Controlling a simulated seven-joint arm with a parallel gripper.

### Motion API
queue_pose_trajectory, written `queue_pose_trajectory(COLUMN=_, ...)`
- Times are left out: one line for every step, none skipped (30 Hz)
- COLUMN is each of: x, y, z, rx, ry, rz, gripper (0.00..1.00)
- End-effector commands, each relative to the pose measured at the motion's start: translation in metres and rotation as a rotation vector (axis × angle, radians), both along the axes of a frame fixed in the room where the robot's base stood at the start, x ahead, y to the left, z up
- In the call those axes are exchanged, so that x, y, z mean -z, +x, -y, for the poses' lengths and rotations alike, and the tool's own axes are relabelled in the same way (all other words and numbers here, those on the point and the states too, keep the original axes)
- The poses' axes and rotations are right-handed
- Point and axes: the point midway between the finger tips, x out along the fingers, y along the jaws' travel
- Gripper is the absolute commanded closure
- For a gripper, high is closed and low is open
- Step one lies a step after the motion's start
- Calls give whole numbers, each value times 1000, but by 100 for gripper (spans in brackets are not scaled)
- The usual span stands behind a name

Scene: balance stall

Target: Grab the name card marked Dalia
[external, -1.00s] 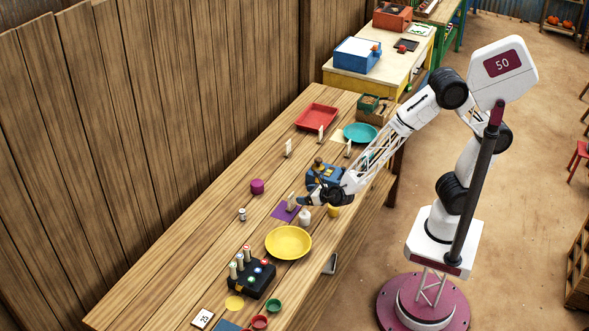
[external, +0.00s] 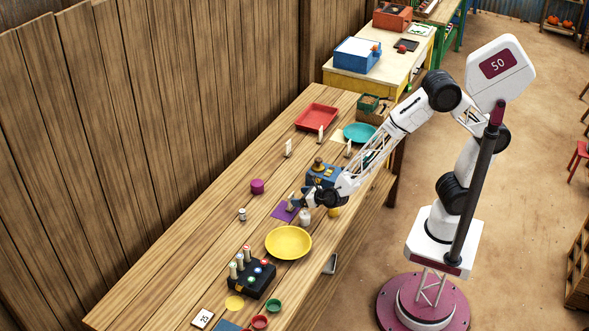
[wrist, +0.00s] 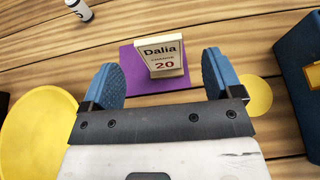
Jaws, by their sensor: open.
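The name card marked Dalia (wrist: 163,57) stands on a purple mat (wrist: 137,83) in the wrist view. It is cream with dark lettering and also reads "20" in red. My gripper (wrist: 162,75) is open, with one blue fingertip to each side of the card and the card between and slightly beyond the tips.
A yellow plate (external: 289,242) lies just in front of the mat. Other upright cards (external: 288,148) stand farther back. A small white jar (external: 242,214) is to the left.

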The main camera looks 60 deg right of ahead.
Motion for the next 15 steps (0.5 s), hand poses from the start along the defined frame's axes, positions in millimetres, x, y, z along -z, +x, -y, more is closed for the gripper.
queue_pose_trajectory(x=0, y=0, z=0, rx=0, ry=0, rz=0, gripper=15)
queue_pose_trajectory(x=0, y=0, z=0, rx=0, ry=0, rz=0, gripper=15)
queue_pose_trajectory(x=0, y=0, z=0, rx=0, ry=0, rz=0, gripper=15)
queue_pose_trajectory(x=0, y=0, z=0, rx=0, ry=0, rz=0, gripper=15)
queue_pose_trajectory(x=0, y=0, z=0, rx=0, ry=0, rz=0, gripper=15)
queue_pose_trajectory(x=0, y=0, z=0, rx=0, ry=0, rz=0, gripper=15)
queue_pose_trajectory(x=0, y=1, z=0, rx=0, ry=0, rz=0, gripper=15)
queue_pose_trajectory(x=0, y=2, z=0, rx=0, ry=0, rz=0, gripper=15)
queue_pose_trajectory(x=1, y=3, z=0, rx=1, ry=0, rz=0, gripper=15)
queue_pose_trajectory(x=2, y=5, z=0, rx=1, ry=0, rz=0, gripper=15)
queue_pose_trajectory(x=3, y=7, z=0, rx=1, ry=0, rz=0, gripper=15)
queue_pose_trajectory(x=4, y=10, z=0, rx=1, ry=0, rz=0, gripper=15)
queue_pose_trajectory(x=4, y=12, z=0, rx=2, ry=0, rz=0, gripper=15)
queue_pose_trajectory(x=5, y=15, z=0, rx=2, ry=0, rz=0, gripper=15)
queue_pose_trajectory(x=7, y=19, z=1, rx=2, ry=0, rz=0, gripper=15)
